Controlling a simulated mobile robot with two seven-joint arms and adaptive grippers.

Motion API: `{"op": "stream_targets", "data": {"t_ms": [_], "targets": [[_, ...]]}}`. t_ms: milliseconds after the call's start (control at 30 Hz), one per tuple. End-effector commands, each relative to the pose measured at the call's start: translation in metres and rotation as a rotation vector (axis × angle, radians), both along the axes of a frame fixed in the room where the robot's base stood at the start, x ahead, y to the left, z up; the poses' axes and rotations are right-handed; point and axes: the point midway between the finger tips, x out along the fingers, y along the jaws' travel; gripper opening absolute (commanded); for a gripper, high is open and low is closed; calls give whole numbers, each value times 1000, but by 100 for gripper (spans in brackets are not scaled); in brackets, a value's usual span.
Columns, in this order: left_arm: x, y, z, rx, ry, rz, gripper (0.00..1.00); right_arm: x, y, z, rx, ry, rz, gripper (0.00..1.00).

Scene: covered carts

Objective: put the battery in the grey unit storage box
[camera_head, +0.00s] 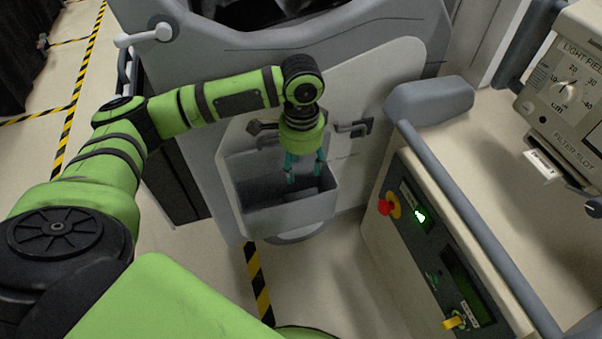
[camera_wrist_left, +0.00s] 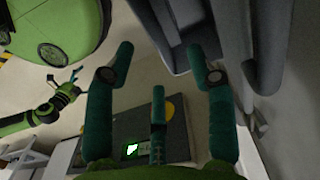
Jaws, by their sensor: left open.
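The grey storage box (camera_head: 290,218) is an open-topped bin on the front of the large grey unit. My left gripper (camera_head: 304,176) points down at its opening, with teal fingers apart and nothing seen between them. In the left wrist view the left gripper's fingers (camera_wrist_left: 175,75) are also spread and empty, with a grey wall of the box (camera_wrist_left: 165,42) close by.
A beige control panel (camera_head: 437,235) with a red button and a grey rail (camera_head: 465,220) stands right of the box. A beige instrument (camera_head: 570,90) is at the upper right. Black-and-yellow tape (camera_head: 259,283) marks the floor, which is clear at the left.

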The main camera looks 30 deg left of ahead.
Motion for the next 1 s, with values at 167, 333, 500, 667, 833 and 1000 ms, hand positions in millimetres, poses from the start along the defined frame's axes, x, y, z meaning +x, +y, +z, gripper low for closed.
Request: {"op": "stream_targets", "data": {"t_ms": [167,333,500,667,833,1000], "targets": [[0,0,34,-1,-2,0,55,5,-2,-3,0,-34,6,100],[0,0,47,-1,-1,0,55,7,-3,-6,2,-51,10,100],[0,0,49,-1,-1,0,55,7,-3,-7,2,-55,10,100],[0,0,49,-1,-1,0,55,7,-3,-7,2,-55,10,100],[0,0,49,-1,-1,0,55,7,-3,-7,2,-55,10,100],[0,0,48,-1,-1,0,55,7,-3,-7,2,-55,10,100]]}}
